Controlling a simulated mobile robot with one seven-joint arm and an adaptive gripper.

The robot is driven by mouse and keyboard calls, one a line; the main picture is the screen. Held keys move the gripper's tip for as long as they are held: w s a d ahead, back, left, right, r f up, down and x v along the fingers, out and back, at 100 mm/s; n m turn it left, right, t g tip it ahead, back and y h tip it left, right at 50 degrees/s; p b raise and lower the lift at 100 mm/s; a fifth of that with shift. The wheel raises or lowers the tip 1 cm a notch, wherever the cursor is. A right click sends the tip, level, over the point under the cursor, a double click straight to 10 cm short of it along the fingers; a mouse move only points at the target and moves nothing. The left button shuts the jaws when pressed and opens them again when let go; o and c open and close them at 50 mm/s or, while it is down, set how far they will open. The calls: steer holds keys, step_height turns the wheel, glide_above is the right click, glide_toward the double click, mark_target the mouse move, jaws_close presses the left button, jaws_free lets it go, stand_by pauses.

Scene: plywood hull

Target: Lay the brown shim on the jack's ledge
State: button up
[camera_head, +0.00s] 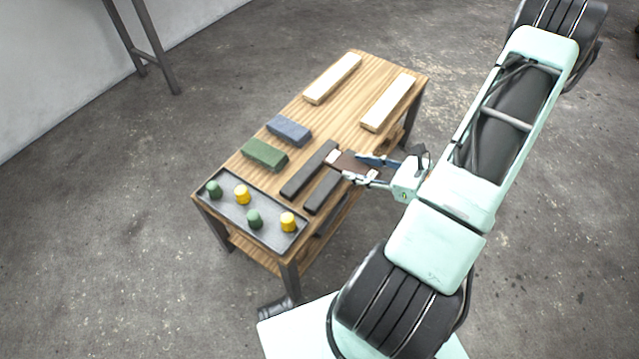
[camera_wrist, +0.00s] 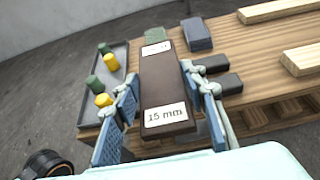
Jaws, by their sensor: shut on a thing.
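The brown shim (camera_head: 352,163) is a flat bar with white labels; the near one reads "15 mm" in the wrist view (camera_wrist: 165,82). My gripper (camera_head: 357,168) is shut on it, with a blue-padded finger along each long side. The fingers also show in the wrist view (camera_wrist: 168,90). The shim is above the right edge of the wooden table, by two dark bars; its exact height over them is hard to tell. I cannot pick out a jack or its ledge in either view.
The wooden table (camera_head: 326,118) carries two pale strips (camera_head: 332,78), a green block (camera_head: 264,154), a blue-grey block (camera_head: 289,130), a long dark bar (camera_head: 309,169) and a shorter dark bar (camera_head: 322,192). A grey tray (camera_head: 262,224) holds several green and yellow pegs. Floor around is open.

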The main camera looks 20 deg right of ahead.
steer(key=s+a+f+b+x, duration=0.1)
steer(key=b+x, duration=0.1)
steer(key=x, duration=0.5)
steer(key=b, duration=0.1)
glide_above(322, 185)
step_height(322, 185, down, 4)
steer(key=shift+s+d+f, duration=0.15)
steer(key=shift+w+a+f+b, duration=0.15)
steer(key=shift+f+b, duration=0.35)
steer(key=shift+f, duration=0.4)
steer(key=shift+w+a+f+b, duration=0.1)
steer(key=shift+f+b, duration=0.4)
steer(key=shift+f, duration=0.4)
steer(key=shift+f, duration=0.1)
steer(key=shift+f+b, duration=0.4)
steer(key=shift+b, duration=0.05)
steer(key=o, duration=1.2)
steer(key=shift+c, duration=0.2)
